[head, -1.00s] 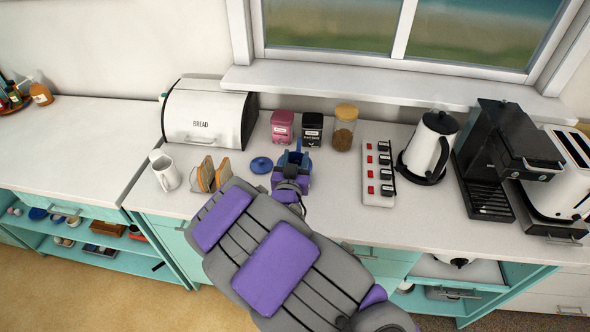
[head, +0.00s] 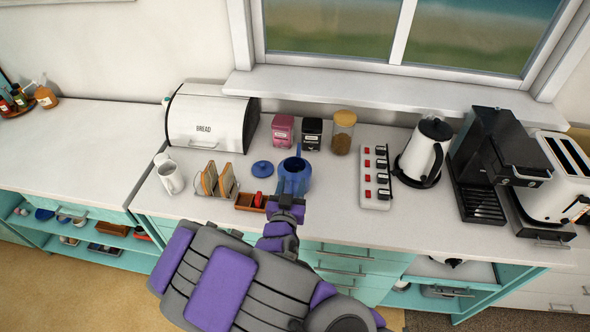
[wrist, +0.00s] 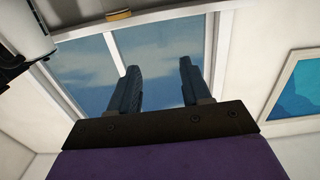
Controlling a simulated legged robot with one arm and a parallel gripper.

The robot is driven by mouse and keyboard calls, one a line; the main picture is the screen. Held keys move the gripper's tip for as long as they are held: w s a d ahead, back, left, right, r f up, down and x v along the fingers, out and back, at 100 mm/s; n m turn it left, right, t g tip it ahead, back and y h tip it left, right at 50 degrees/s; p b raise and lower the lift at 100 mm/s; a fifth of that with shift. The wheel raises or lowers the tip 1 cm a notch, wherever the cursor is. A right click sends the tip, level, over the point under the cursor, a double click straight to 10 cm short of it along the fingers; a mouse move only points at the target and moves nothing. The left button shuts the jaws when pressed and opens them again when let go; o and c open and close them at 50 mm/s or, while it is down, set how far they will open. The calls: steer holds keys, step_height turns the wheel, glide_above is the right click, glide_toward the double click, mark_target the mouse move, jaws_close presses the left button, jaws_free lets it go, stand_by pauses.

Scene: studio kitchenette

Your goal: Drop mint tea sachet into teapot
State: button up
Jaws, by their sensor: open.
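The blue teapot (head: 293,180) stands on the counter with its top open. Its blue lid (head: 263,169) lies on the counter to its left. A small wooden box (head: 246,203) sits in front of the lid and holds a red item (head: 259,200). No mint sachet can be made out; part of the box may be hidden by my gripper. My gripper (head: 288,199) is just in front of the teapot and right of the box. In the wrist view its two fingers (wrist: 160,92) are apart with nothing between them, pointing toward the window.
A toast rack (head: 218,183) and white pitcher (head: 170,176) stand left. A bread bin (head: 208,122), two tins, a jar (head: 343,133) are behind. A power strip (head: 375,178), kettle (head: 423,153) and coffee machine (head: 492,165) stand right. Counter between teapot and strip is clear.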

steer(key=shift+s+a+r+p, duration=0.1)
steer(key=shift+s+p, duration=0.25)
steer(key=shift+p, duration=0.35)
steer(key=shift+s+a+r+p, duration=0.1)
steer(key=shift+s+p, duration=0.25)
steer(key=shift+p, duration=0.3)
steer(key=shift+f, duration=0.1)
steer(key=s+d+f+m+g+b, duration=0.3)
steer(key=d+f+m+g, duration=0.1)
steer(key=d+g, duration=0.55)
steer(key=s+d+r+n+g+b, duration=0.1)
steer(key=s+d+r+g, duration=0.2)
steer(key=s, duration=0.7)
steer(key=s+d+r+n+g+y+b, duration=0.1)
steer(key=s+d+r+n+g, duration=0.1)
steer(key=s, duration=0.9)
steer(key=s+d+r+n+g+b, duration=0.1)
steer(key=s+d+r+g, duration=0.4)
steer(key=s, duration=0.6)
step_height(320, 180, up, 2)
steer(key=shift+d+r+n+y+b, duration=0.2)
steer(key=shift+n+y+b, duration=0.15)
steer(key=shift+b, duration=0.2)
